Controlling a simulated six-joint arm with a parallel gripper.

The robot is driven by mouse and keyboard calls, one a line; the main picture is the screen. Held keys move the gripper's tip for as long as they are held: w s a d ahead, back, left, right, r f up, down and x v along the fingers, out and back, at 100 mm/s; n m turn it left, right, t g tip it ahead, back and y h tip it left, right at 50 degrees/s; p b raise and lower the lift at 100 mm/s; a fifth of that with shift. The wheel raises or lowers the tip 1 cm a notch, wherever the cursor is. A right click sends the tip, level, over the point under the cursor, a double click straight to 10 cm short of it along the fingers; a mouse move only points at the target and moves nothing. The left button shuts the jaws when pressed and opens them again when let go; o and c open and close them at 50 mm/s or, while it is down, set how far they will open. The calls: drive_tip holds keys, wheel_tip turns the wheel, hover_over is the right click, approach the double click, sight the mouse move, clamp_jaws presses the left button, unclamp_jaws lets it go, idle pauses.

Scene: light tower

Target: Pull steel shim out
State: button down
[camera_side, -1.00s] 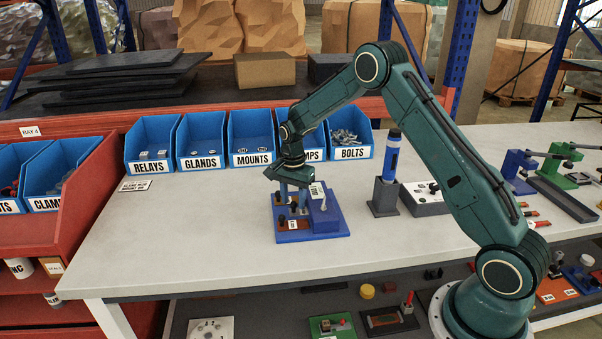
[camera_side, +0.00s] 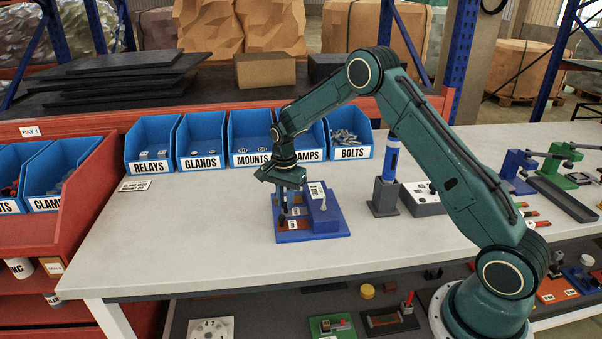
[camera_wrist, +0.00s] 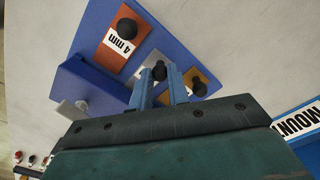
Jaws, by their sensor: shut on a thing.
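A blue fixture (camera_side: 325,228) stands on the bench; it also shows in the wrist view (camera_wrist: 92,30). In the wrist view it bears a row of shims with black knobs. The pale grey steel shim (camera_wrist: 150,60) lies between a copper-brown shim marked 4 mm (camera_wrist: 118,50) and a brass-coloured shim (camera_wrist: 207,78). My gripper (camera_wrist: 161,76) has its two blue fingers shut on the steel shim's black knob. In the side view my gripper (camera_side: 283,205) is at the fixture's left part. The steel shim's lower part is hidden by the fingers.
A raised blue block (camera_side: 322,203) with a grey lever (camera_side: 321,194) rises at the fixture's right. Blue bins (camera_side: 250,145) line the back. A blue-topped post (camera_side: 391,160) stands to the right.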

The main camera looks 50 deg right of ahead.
drive_tip(key=shift+w+a, duration=0.8)
drive_tip(key=c, duration=1.3)
unclamp_jaws()
drive_tip(key=shift+a, duration=0.1)
drive_tip(key=shift+c, duration=0.2)
drive_tip(key=shift+r, duration=0.15)
drive_tip(key=shift+r, duration=0.25)
wheel_tip(320, 180, up, 13)
